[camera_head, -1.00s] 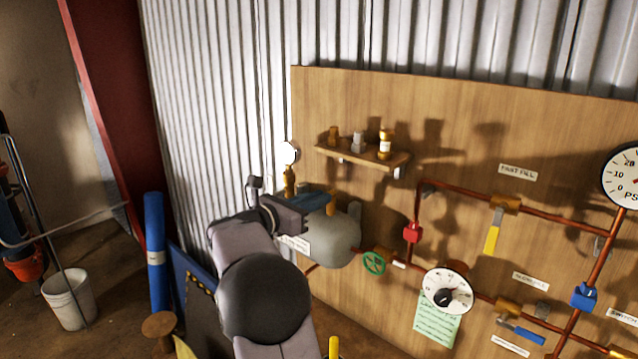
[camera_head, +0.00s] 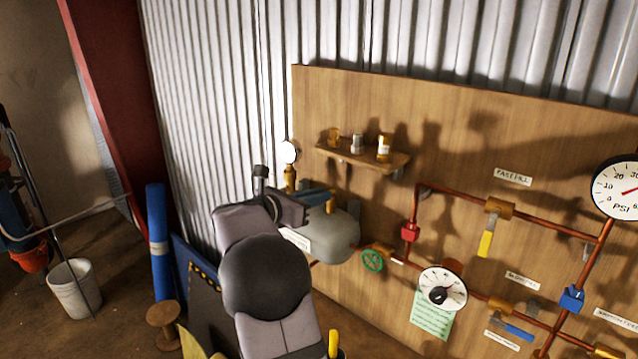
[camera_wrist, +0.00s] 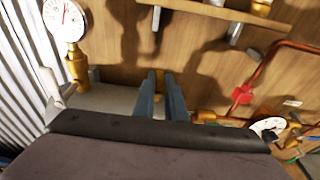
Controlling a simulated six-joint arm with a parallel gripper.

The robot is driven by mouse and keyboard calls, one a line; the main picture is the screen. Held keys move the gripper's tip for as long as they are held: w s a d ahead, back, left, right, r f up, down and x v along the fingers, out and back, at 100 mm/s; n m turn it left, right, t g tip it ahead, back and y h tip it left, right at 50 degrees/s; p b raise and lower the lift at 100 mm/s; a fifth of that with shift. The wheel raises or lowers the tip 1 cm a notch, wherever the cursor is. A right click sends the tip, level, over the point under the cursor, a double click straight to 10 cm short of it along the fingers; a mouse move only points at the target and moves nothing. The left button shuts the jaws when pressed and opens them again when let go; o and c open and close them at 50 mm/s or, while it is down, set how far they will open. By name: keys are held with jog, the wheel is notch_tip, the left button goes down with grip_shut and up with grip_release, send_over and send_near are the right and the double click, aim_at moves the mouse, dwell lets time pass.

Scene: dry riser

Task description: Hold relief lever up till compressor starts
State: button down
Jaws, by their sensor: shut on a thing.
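My gripper (camera_head: 316,197) is at the top of the grey compressor tank (camera_head: 340,238), on the left of the wooden board. Its two blue-grey fingers (camera_wrist: 162,92) point at a brass fitting (camera_head: 331,203) on top of the tank and are close together. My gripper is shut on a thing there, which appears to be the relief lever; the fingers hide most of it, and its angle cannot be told. A small round gauge on a brass stem (camera_head: 289,152) stands left of the fingers and is large in the wrist view (camera_wrist: 64,20).
A shelf (camera_head: 365,155) with several small fittings is above the tank. Copper pipes with a yellow-handled valve (camera_head: 486,243), a blue-handled valve (camera_head: 520,333), a green handwheel (camera_head: 373,261) and a white dial (camera_head: 442,289) run to the right. A large PSI gauge (camera_head: 615,192) is at the right edge.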

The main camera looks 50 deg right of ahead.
jog(key=shift+d+r+y+p, duration=0.25)
jog(key=shift+r+y+p, duration=0.4)
jog(key=shift+p, duration=1.4)
jog(key=shift+r, duration=0.2)
jog(key=shift+s+d+r+y, duration=0.1)
jog(key=shift+d+r+y, duration=0.2)
jog(key=shift+y, duration=0.55)
jog(key=shift+r, duration=0.1)
jog(key=c, duration=0.8)
grip_release()
jog(key=shift+y, duration=0.3)
jog(key=shift+o, duration=0.2)
jog(key=shift+a+f, duration=0.1)
jog(key=shift+f, duration=0.1)
jog(key=shift+a, duration=0.15)
